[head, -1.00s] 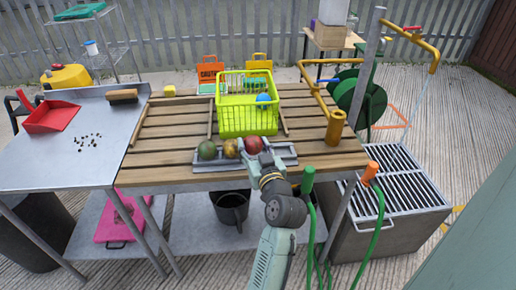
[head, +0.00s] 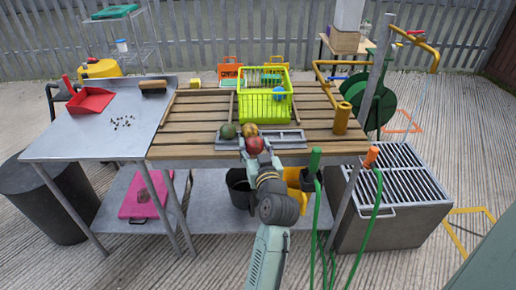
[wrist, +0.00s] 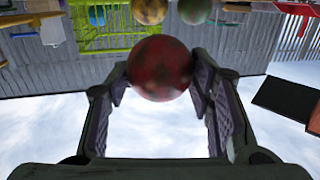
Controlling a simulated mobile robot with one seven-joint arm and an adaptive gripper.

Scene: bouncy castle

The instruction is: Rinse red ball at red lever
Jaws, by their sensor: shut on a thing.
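The red ball (head: 254,146) is in my gripper (head: 256,152), at the front edge of the slatted table. In the wrist view, the dark red ball (wrist: 160,68) sits between the two finger pads of the gripper (wrist: 160,85), near their tips. The red lever (head: 416,32) is on the upper yellow pipe (head: 431,50) at the far right, well away from the gripper. A lower yellow pipe with a blue lever (head: 337,78) stands over the table's right part.
A grey tray (head: 290,141) holds a green ball (head: 228,131) and a yellow ball (head: 250,130). A lime basket (head: 264,105) has a blue ball (head: 279,93) in it. A grated basin (head: 400,165) stands at the right, with green hoses (head: 317,210) before it.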

